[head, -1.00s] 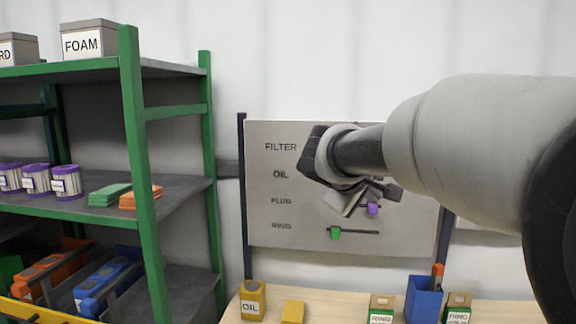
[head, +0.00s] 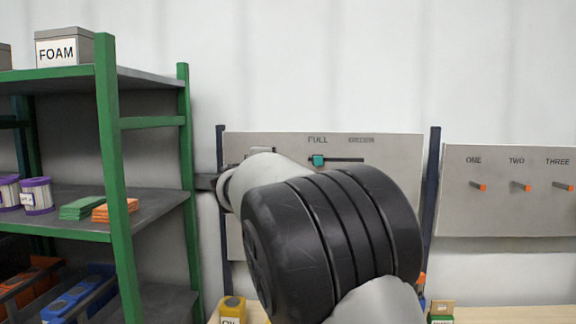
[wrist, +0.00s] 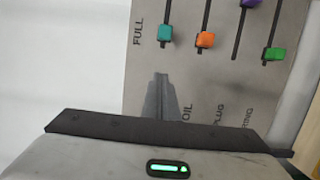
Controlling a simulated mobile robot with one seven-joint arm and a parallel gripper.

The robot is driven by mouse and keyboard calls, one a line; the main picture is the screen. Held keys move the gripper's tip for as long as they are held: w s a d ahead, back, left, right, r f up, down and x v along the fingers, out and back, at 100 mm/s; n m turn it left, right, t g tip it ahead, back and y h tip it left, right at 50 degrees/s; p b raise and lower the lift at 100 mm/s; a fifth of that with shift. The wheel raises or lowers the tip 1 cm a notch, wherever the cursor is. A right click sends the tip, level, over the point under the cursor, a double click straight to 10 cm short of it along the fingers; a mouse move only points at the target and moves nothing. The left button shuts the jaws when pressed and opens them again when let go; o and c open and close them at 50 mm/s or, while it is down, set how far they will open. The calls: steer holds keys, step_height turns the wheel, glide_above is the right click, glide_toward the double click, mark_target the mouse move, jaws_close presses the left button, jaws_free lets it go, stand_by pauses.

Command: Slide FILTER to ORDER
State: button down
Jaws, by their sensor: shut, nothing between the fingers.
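The slider board (head: 390,152) hangs on the wall. Its top slider has a teal knob (head: 318,160), which sits under the word FULL at the left end of its slot; ORDER is printed further right. The wrist view shows the board turned, with the teal knob (wrist: 165,35) beside FULL. The FILTER label is hidden in both views. My gripper (wrist: 160,90) is shut and empty, its fingers a little below the teal knob in the wrist view and apart from it.
In the wrist view, orange (wrist: 206,40), purple (wrist: 252,3) and green (wrist: 274,54) knobs sit on neighbouring slots. A green shelf (head: 118,180) stands left. A board with orange-tipped pegs (head: 500,215) hangs right. A bench with containers lies below.

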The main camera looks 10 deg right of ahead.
steer(key=shift+w+d+p, duration=0.6)
steer(key=shift+w+d, duration=1)
steer(key=shift+d, duration=0.25)
steer(key=shift+w+d+p, duration=0.6)
steer(key=shift+w+d, duration=0.95)
steer(key=shift+d, duration=0.3)
steer(key=shift+d+f+b, duration=0.2)
steer(key=shift+d+b, duration=0.05)
steer(key=shift+b, duration=0.15)
steer(key=d+b, duration=0.2)
steer(key=d, duration=0.1)
steer(key=s+d+b, duration=0.1)
steer(key=d+b, duration=0.2)
steer(key=d, duration=0.1)
steer(key=s+d+b, duration=0.1)
steer(key=d+b, duration=0.1)
steer(key=d, duration=0.1)
steer(key=shift+s+d+b, duration=0.1)
steer(key=shift+d+b, duration=0.05)
steer(key=shift+b, duration=0.15)
steer(key=shift+d+r, duration=0.2)
steer(key=shift+d, duration=0.05)
